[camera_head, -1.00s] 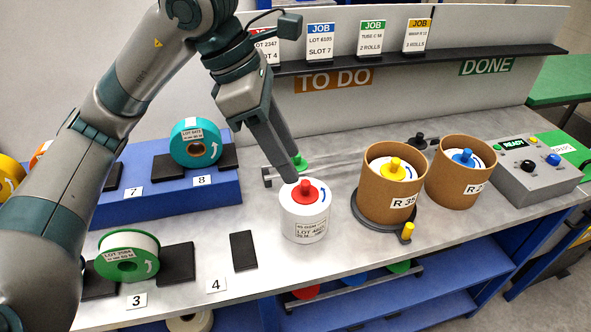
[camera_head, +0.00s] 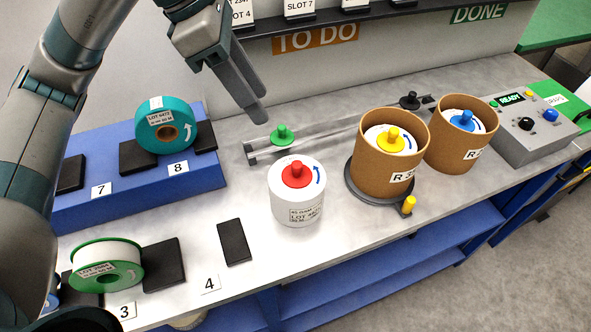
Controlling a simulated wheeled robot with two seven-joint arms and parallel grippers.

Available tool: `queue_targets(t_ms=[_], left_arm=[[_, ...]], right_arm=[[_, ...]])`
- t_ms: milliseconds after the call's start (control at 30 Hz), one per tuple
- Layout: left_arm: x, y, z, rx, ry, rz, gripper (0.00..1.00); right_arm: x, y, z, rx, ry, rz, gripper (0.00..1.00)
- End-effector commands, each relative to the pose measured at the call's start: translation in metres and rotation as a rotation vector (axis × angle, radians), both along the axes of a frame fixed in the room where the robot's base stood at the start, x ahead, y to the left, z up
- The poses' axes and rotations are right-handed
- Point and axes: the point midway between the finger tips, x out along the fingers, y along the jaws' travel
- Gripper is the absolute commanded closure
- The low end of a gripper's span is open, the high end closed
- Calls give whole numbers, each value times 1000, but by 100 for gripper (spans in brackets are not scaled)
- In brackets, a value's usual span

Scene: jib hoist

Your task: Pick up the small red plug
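The small red plug (camera_head: 296,174) sits upright in the centre of the top of a white roll (camera_head: 298,204), which stands on the grey bench. A blue curved arrow is printed beside it on the roll. My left gripper (camera_head: 258,112) hangs above the bench, up and to the left of the plug in the picture, apart from it. Its fingers overlap from this angle, so I cannot tell whether they are open or shut. Nothing shows held in it. My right gripper is out of view.
Brown tubes with a yellow plug (camera_head: 392,138) and a blue plug (camera_head: 464,121) stand right of the roll. A green plug (camera_head: 281,134) sits on a rail behind it. A control box (camera_head: 525,130) is far right. Bare bench lies in front of the roll.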

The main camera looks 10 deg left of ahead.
Motion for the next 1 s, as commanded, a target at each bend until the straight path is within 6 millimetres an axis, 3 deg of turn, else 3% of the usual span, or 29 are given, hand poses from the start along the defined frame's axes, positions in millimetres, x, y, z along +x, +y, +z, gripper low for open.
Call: queue_targets(t_ms=[367, 667, 1000], left_arm=[[1, -4, -11, 1, 3, -1, 60], [6, -21, -51, 0, 5, -2, 60], [13, -39, -100, 0, 4, -1, 60]], right_arm=[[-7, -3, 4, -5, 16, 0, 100], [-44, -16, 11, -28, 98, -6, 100], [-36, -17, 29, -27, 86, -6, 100]])
